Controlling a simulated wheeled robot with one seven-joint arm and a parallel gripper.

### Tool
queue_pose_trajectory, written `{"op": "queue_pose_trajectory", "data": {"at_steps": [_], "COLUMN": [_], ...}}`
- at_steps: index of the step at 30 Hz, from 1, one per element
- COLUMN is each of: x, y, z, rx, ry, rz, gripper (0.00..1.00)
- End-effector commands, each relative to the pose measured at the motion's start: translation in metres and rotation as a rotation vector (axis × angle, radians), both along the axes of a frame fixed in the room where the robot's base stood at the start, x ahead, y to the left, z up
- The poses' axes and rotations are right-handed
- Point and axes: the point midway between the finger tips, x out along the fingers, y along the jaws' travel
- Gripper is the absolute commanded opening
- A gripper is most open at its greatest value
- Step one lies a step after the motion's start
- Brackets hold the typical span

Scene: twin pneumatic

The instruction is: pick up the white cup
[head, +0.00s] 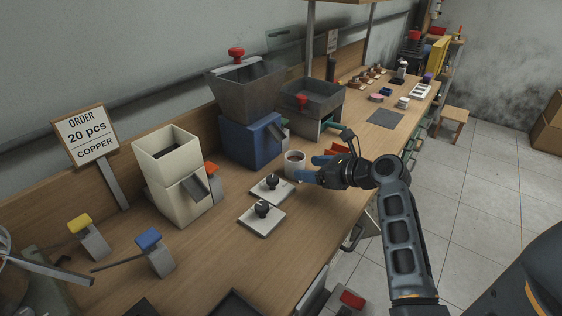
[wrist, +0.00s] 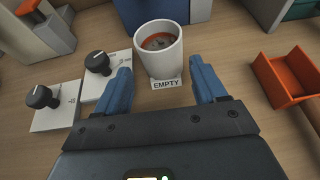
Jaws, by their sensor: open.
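The white cup (head: 294,164) stands upright on the wooden bench, in front of the blue-based hopper machine. In the wrist view the cup (wrist: 157,62) stands just ahead of my gripper, between the lines of its two blue fingers, with something reddish-brown inside. A small tag reading EMPTY (wrist: 166,84) is at its foot. My gripper (wrist: 162,82) is open and empty, with its fingertips short of the cup, one to each side. In the head view my gripper (head: 316,169) is just right of the cup.
Two white plates with black knobs (head: 271,187) (head: 262,217) lie left of the gripper. An orange tray (wrist: 283,78) lies to the right in the wrist view. The blue-based hopper machine (head: 251,141) stands behind the cup. A cream dispenser (head: 170,179) stands farther left.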

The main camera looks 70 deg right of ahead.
Motion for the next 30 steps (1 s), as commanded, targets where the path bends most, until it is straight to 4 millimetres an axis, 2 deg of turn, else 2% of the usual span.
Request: {"op": "queue_pose_trajectory", "data": {"at_steps": [11, 21, 30], "x": [0.029, 0.066, 0.068], "y": [-0.01, -0.023, -0.024], "z": [-0.012, -0.027, -0.029], "rx": [0.001, 0.0, 0.0], "ry": [0.0, -0.001, 0.0], "rz": [0.001, -0.001, -0.001], "gripper": [0.71, 0.71, 0.69]}}
